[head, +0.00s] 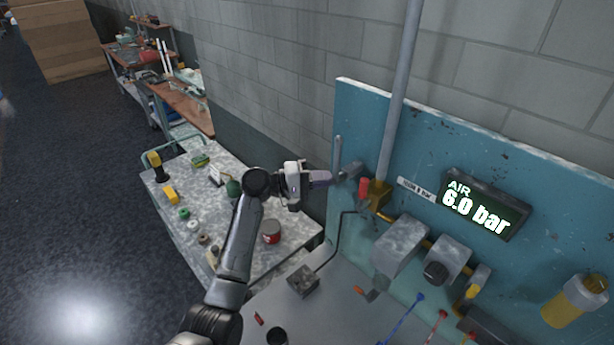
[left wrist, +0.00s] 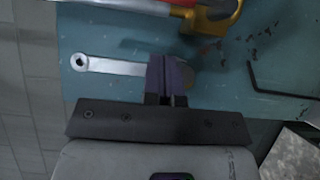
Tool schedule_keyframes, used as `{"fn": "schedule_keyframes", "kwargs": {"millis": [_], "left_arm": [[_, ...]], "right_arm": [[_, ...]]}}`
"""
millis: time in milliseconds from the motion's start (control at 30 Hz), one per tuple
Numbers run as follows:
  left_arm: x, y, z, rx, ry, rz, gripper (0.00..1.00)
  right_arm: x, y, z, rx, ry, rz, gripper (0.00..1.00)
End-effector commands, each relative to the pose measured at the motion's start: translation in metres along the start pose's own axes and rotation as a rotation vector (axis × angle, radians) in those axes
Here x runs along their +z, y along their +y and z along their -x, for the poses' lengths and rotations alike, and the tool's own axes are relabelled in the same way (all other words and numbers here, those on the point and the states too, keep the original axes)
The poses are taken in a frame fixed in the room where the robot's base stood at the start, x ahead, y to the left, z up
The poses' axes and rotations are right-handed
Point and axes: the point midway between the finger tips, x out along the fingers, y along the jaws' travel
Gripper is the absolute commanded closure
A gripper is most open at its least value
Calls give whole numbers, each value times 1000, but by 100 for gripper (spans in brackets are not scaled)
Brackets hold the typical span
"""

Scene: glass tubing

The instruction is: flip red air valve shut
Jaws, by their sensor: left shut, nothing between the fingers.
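The red air valve has a red handle (head: 363,188) and a brass body (head: 378,195) on the blue panel, at the foot of a grey vertical pipe. The red handle (left wrist: 183,3) and brass body (left wrist: 212,20) also show at the top edge of the left wrist view, partly cut off. My left gripper (head: 322,178) is shut and empty, just left of the red handle in the head view. Its purple fingertips (left wrist: 170,76) are in front of a silver lever (left wrist: 112,66) on the panel and apart from the red handle. Whether they touch the lever I cannot tell. My right gripper is not in view.
A lit display (head: 482,208) reads AIR 6.0 bar. Grey boxes (head: 400,245) sit below the valve, and a thin bent black rod (head: 340,235) rises from a small block (head: 303,282). A worn bench (head: 180,235) with small items stands to the left.

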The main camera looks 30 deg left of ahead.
Motion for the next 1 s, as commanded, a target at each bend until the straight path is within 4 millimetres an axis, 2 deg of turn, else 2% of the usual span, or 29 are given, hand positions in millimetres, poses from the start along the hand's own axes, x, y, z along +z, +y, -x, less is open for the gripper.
{"fn": "schedule_keyframes", "kwargs": {"millis": [33, 167, 400, 600, 1000], "left_arm": [[1, 4, -10, 1, -2, 2, 100], [1, 3, -32, 1, -2, 2, 100], [21, 2, -50, 0, -1, -1, 100], [28, 0, -56, -1, 0, 0, 100], [28, 0, -57, -2, 0, -1, 100]], "right_arm": [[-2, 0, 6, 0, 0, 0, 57], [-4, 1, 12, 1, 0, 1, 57], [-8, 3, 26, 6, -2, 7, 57], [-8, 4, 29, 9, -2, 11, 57], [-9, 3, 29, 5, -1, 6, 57]]}}
